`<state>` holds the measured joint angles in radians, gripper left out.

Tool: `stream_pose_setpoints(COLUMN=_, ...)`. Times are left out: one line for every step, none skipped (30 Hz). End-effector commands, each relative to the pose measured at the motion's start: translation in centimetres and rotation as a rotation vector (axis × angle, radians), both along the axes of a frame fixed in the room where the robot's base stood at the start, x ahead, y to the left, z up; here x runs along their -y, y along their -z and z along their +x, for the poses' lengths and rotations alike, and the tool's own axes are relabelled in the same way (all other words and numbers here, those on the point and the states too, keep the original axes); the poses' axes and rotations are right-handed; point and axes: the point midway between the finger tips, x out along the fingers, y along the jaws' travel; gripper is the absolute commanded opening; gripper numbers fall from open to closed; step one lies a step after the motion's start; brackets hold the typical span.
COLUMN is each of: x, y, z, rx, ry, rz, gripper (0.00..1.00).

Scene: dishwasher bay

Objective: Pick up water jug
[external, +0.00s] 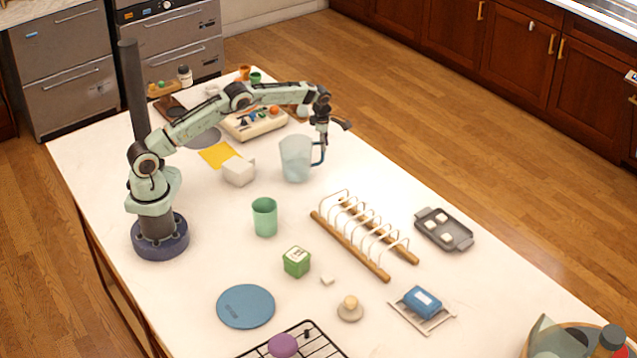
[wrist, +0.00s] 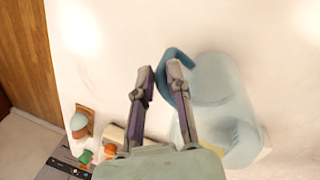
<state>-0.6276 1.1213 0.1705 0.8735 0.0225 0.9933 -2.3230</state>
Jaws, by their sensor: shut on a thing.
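The water jug (external: 296,160) is a translucent pale-blue vessel with a darker blue handle, upright at the right of my arm's reach in the external view. In the wrist view the jug (wrist: 220,85) lies to the right of the fingers, its blue handle (wrist: 178,54) at the fingertips. My gripper (external: 321,140) points down at the handle and is shut on it; the fingers also show in the wrist view (wrist: 161,72). The exact contact is partly hidden. I cannot tell whether the jug's base touches the counter.
A white block-like container (external: 238,172) stands left of the jug, and a green cup (external: 265,217) stands in front. A wooden rack with white wires (external: 365,235) is to the right. A tray of small items (external: 254,122) lies behind. Counter between jug and rack is clear.

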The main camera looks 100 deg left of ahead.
Motion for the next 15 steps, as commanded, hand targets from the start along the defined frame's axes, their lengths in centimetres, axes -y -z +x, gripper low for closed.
stream_pose_setpoints(x=0.0, y=-0.3, z=0.0, rx=0.002, ry=0.000, rz=0.002, gripper=0.00)
stream_pose_setpoints(x=0.0, y=-0.4, z=0.0, rx=0.002, ry=0.000, rz=0.002, gripper=0.00)
stream_pose_setpoints(x=0.0, y=-0.6, z=0.0, rx=0.002, ry=0.000, rz=0.002, gripper=0.00)
stream_pose_setpoints(x=0.0, y=-0.8, z=0.0, rx=0.002, ry=0.000, rz=0.002, gripper=0.00)
stream_pose_setpoints(x=0.0, y=-1.0, z=0.0, rx=0.001, ry=-0.001, rz=0.002, gripper=0.00)
stream_pose_setpoints(x=0.0, y=-1.4, z=0.0, rx=0.001, ry=-0.001, rz=0.001, gripper=0.00)
stream_pose_setpoints(x=-0.1, y=-1.6, z=0.0, rx=0.002, ry=-0.002, rz=0.002, gripper=0.00)
stream_pose_setpoints(x=-0.1, y=-1.9, z=0.0, rx=0.003, ry=-0.002, rz=0.003, gripper=0.00)
stream_pose_setpoints(x=-0.1, y=-2.4, z=0.0, rx=0.003, ry=-0.002, rz=0.003, gripper=0.00)
stream_pose_setpoints(x=-0.1, y=-2.7, z=0.0, rx=0.003, ry=-0.002, rz=0.003, gripper=0.00)
stream_pose_setpoints(x=0.0, y=-3.1, z=0.0, rx=0.002, ry=-0.001, rz=0.002, gripper=0.00)
stream_pose_setpoints(x=0.3, y=-3.5, z=-0.3, rx=0.001, ry=-0.001, rz=0.000, gripper=0.00)
stream_pose_setpoints(x=0.5, y=-3.8, z=-0.5, rx=0.001, ry=-0.002, rz=0.000, gripper=0.00)
stream_pose_setpoints(x=0.7, y=-4.2, z=-0.7, rx=0.003, ry=-0.003, rz=0.001, gripper=0.00)
stream_pose_setpoints(x=0.9, y=-4.6, z=-1.0, rx=0.002, ry=-0.002, rz=0.001, gripper=0.00)
